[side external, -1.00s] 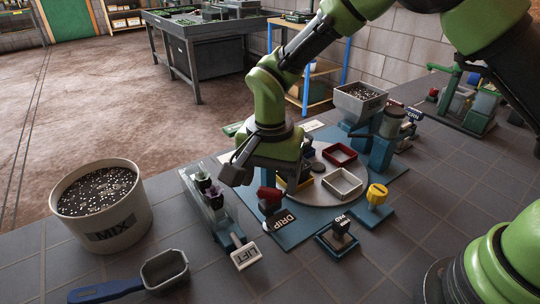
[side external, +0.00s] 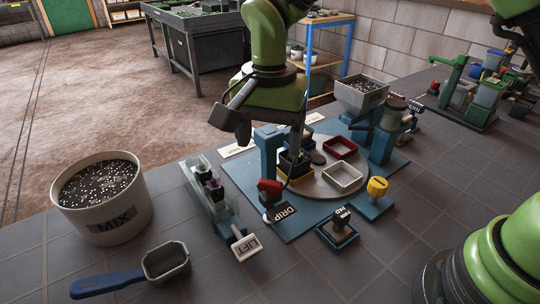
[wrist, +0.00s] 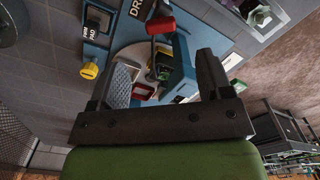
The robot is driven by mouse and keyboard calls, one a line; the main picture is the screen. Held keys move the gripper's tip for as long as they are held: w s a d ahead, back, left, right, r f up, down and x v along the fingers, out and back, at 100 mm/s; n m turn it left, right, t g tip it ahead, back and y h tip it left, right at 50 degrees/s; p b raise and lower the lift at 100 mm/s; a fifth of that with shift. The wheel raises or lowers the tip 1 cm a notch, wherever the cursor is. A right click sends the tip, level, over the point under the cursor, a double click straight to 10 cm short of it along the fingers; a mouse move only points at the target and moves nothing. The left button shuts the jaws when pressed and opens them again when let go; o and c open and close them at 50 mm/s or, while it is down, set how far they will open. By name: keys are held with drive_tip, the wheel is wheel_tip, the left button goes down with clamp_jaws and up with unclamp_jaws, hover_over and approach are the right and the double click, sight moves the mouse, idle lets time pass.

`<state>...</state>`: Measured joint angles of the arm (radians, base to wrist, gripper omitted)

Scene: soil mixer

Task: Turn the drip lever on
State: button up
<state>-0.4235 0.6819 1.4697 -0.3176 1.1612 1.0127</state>
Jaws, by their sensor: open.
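The drip lever has a red knob (side external: 269,188) and stands at the front left of the blue base plate, beside a label reading DRIP (side external: 281,213). In the wrist view the red knob (wrist: 160,25) is at the top, above the gap between my fingers. My gripper (side external: 230,128) is open and empty, raised above and behind the lever, next to the blue post (side external: 268,148). The fingers are apart from the lever. In the wrist view my gripper (wrist: 157,60) has its fingers spread wide, with nothing between them. The lever's pivot is too small to make out.
A round turntable (side external: 318,191) carries red, white and yellow trays. A LIFT lever (side external: 245,247) and a PAD stamp (side external: 340,229) are at the front, a yellow knob (side external: 377,188) at right. A MIX bucket (side external: 104,214) and a blue-handled scoop (side external: 110,284) are left.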

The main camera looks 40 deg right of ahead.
sight(270, 184)
wheel_tip(270, 184, down, 9)
drive_tip(key=shift+f, duration=0.2)
idle(0.3)
drive_tip(key=c, duration=0.9)
